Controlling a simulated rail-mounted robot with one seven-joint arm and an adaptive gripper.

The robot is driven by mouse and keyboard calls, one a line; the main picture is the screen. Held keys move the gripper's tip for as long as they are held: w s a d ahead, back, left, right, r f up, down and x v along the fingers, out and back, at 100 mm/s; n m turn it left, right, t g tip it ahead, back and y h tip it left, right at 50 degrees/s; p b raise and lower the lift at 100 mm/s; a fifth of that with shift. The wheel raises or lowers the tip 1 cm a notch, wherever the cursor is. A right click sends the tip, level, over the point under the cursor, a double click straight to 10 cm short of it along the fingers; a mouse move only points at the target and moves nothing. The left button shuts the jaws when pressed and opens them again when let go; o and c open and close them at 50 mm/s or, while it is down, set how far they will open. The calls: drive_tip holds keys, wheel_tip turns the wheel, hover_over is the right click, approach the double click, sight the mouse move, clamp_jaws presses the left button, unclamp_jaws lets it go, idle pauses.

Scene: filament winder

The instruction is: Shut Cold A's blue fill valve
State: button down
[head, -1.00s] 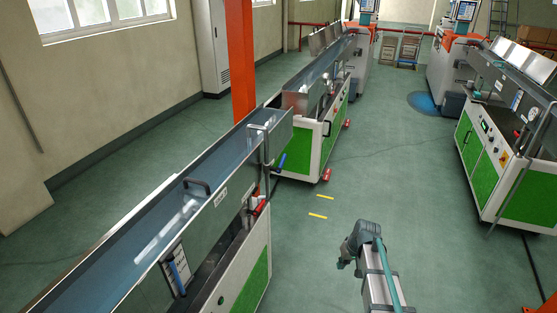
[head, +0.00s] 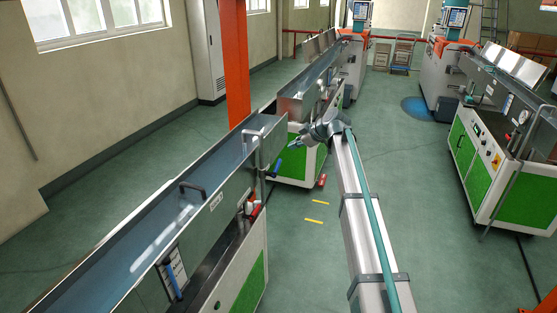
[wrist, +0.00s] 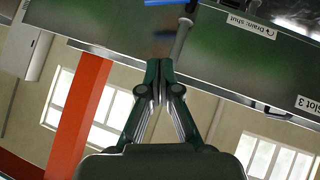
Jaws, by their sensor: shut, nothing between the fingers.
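A blue valve handle (head: 277,167) hangs at the near trough's far end, beside an upright grey pipe (head: 262,160). No readable label shows whether it is Cold A's fill valve. My gripper (head: 294,145) is shut and empty, just right of and a little above this handle in the head view, apparently apart from it. In the wrist view my gripper (wrist: 159,66) has its fingertips together below a grey pipe (wrist: 181,40) and a blue part (wrist: 166,2) cut off by the top edge.
The near trough (head: 232,178) has red handles (head: 254,209) and another blue handle (head: 173,282) on its side. A second trough (head: 296,100) on a green-panelled cabinet stands beyond. The wrist view shows a "Drain: shut" label (wrist: 253,27). Floor right of my arm is open.

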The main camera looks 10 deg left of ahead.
drive_tip(key=d+f+p+x, duration=0.2)
drive_tip(key=p+x, duration=0.3)
drive_tip(key=x, duration=0.8)
drive_tip(key=shift+w+d, duration=0.2)
drive_tip(key=shift+a, duration=0.1)
